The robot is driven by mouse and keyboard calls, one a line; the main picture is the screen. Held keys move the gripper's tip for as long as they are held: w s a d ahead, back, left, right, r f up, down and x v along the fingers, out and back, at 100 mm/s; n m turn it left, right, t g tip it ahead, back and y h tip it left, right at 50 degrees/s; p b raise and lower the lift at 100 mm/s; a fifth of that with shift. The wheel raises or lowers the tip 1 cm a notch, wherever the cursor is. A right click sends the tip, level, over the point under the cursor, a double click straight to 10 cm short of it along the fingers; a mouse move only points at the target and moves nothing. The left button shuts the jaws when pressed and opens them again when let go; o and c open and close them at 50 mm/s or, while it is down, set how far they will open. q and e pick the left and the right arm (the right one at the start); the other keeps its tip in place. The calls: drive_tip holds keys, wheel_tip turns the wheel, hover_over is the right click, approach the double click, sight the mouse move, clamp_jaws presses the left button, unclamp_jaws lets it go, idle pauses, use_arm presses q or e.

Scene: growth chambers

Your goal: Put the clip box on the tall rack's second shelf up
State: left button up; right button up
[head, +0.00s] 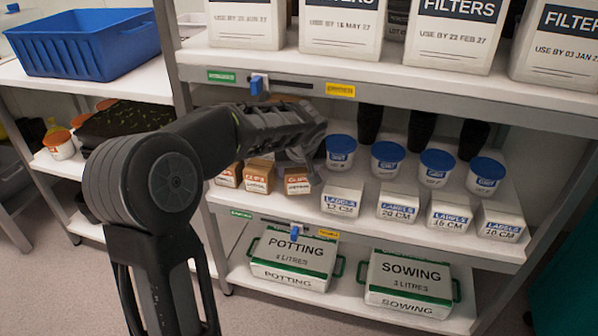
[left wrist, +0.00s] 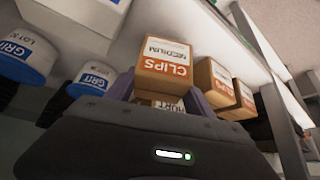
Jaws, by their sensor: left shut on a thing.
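My left gripper (head: 312,148) reaches into the tall rack, above its middle visible shelf. It is shut on a clip box (left wrist: 165,68), which shows upside down between the fingers in the left wrist view with the words CLIPS and MEDIUM. A second, partly hidden label shows below it, near the palm. In the head view a clip box (head: 297,181) shows just under the gripper; I cannot tell whether it touches the shelf. Two more clip boxes, a nearer one (head: 258,177) and another (head: 228,176), stand to its left. My right gripper is out of view.
Blue-lidded tubs (head: 388,158) and label boxes (head: 398,203) fill the shelf to the right. Filter boxes (head: 455,35) stand on the shelf above, potting (head: 293,258) and sowing boxes (head: 410,283) below. A blue bin (head: 85,45) sits on the left rack.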

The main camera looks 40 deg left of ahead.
use_arm(q)
drive_tip(key=shift+w+a+f, duration=0.15)
drive_tip(key=shift+w+a, duration=0.15)
drive_tip(key=shift+w, duration=0.5)
drive_tip(key=shift+s+f+b, duration=0.15)
drive_tip(key=shift+f+b, duration=0.45)
drive_tip(key=shift+f, duration=0.1)
drive_tip(key=shift+f, duration=0.15)
drive_tip(key=o, duration=1.4)
